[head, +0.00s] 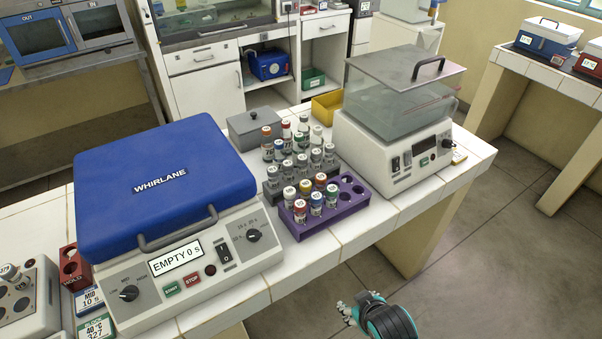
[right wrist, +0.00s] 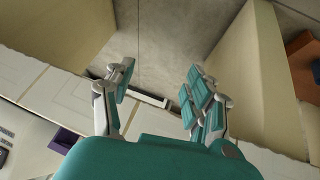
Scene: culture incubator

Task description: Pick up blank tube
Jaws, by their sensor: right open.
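The labels are too small to read, so I cannot tell which tube is the blank tube. My right gripper (head: 352,306) is in front of the bench edge, apart from the racks. In the right wrist view it (right wrist: 160,78) is open and empty. My left gripper is not in view.
A blue-lidded WHIRLANE machine (head: 160,170) stands left of the racks. A grey lidded box (head: 255,128) and a yellow tray (head: 327,106) are behind. The floor before the bench is clear.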

